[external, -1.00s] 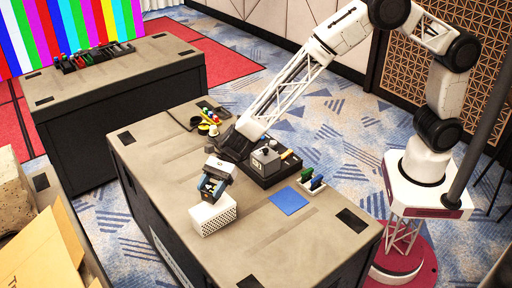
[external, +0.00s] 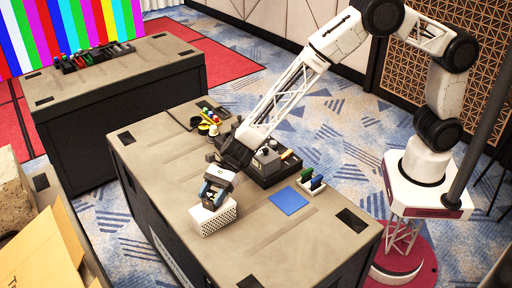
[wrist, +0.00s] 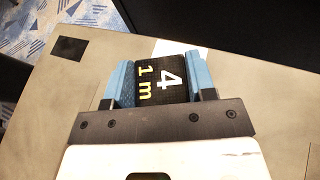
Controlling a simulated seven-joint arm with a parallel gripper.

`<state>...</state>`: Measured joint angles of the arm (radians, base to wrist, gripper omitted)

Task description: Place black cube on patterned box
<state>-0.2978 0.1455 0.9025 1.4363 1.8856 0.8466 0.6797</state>
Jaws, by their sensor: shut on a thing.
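My gripper (external: 210,201) is shut on the black cube, which shows between the blue finger pads in the wrist view (wrist: 160,80) with a white "4" and yellow "1 m" on its face. In the external view the cube is mostly hidden by the fingers. The patterned box (external: 220,221), white with a dotted side, lies on the table below the gripper. The fingertips are right over the left part of its top. I cannot tell whether the cube touches the box. In the wrist view only a white piece of the box (wrist: 192,47) shows behind the cube.
A dark tray (external: 268,175) with a grey device stands right of the gripper. A blue square (external: 288,200) and small green and blue items (external: 312,182) lie further right. Yellow and black items (external: 208,128) lie at the back. The table's front right is clear.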

